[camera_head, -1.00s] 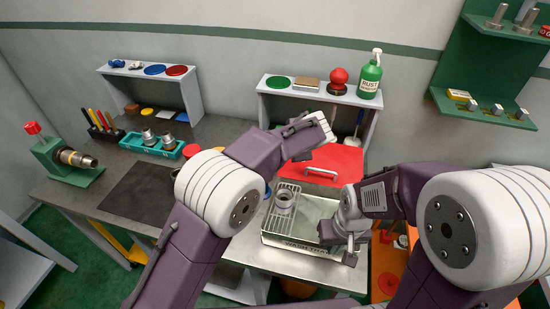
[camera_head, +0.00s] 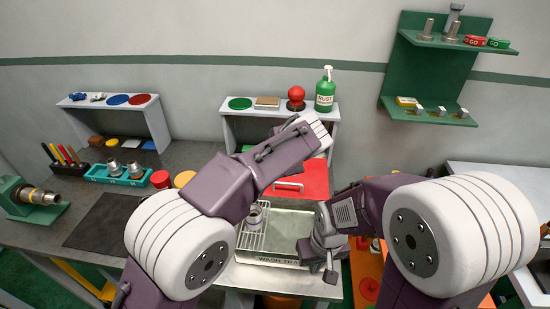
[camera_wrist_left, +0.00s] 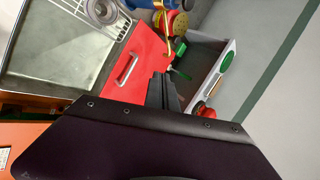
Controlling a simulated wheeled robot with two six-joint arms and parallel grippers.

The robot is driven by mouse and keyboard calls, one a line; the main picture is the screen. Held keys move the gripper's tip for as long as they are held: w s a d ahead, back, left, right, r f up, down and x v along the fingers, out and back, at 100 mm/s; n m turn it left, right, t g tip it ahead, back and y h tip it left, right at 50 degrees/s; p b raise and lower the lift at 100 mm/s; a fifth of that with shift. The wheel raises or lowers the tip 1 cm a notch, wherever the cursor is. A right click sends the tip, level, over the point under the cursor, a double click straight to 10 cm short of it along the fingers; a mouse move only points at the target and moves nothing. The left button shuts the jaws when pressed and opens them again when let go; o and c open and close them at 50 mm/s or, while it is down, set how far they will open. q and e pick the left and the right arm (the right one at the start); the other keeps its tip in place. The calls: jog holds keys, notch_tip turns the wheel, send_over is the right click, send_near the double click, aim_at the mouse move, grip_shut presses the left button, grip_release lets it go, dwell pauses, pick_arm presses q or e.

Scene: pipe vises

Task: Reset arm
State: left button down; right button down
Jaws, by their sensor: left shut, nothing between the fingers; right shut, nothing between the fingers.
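My left gripper shows as dark fingers closed together in the left wrist view (camera_wrist_left: 163,92), with nothing between them. In the head view its arm reaches over the bench toward the red box (camera_head: 305,180), and its fingers are hidden there. The red box with a handle also shows in the left wrist view (camera_wrist_left: 138,65). My right gripper (camera_head: 330,268) is shut and empty, pointing down over the right side of the wash tray (camera_head: 268,261). A metal fitting (camera_head: 255,214) stands in the wire rack at the tray's left.
A teal holder (camera_head: 105,179) with metal fittings, a dark mat (camera_head: 102,222) and a green vise (camera_head: 45,213) are at the left. A green wall rack (camera_head: 400,75) hangs at the right.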

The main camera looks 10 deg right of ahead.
pick_arm(q)
jog(key=w+a+r+n+y, duration=0.2)
jog(key=w+a+n, duration=0.15)
jog(key=a, duration=1.15)
jog(key=s+a+f+n+g, duration=0.2)
jog(key=s+a+f, duration=0.1)
jog(key=a, duration=0.4)
jog(key=s+a+f+n+g, duration=0.2)
jog(key=a+f, duration=0.1)
jog(key=a, duration=0.3)
jog(key=s+a+f+n+g+h, duration=0.15)
jog(key=s+a+f+n, duration=0.35)
jog(key=s+f, duration=0.55)
jog(key=s+d+f+n+g+h, duration=0.1)
jog(key=s+f+n, duration=0.3)
jog(key=s, duration=0.5)
jog(key=shift+s+d+f+g+h, duration=0.3)
jog(key=shift+s+d+g+h, duration=0.05)
jog(key=shift+d, duration=0.55)
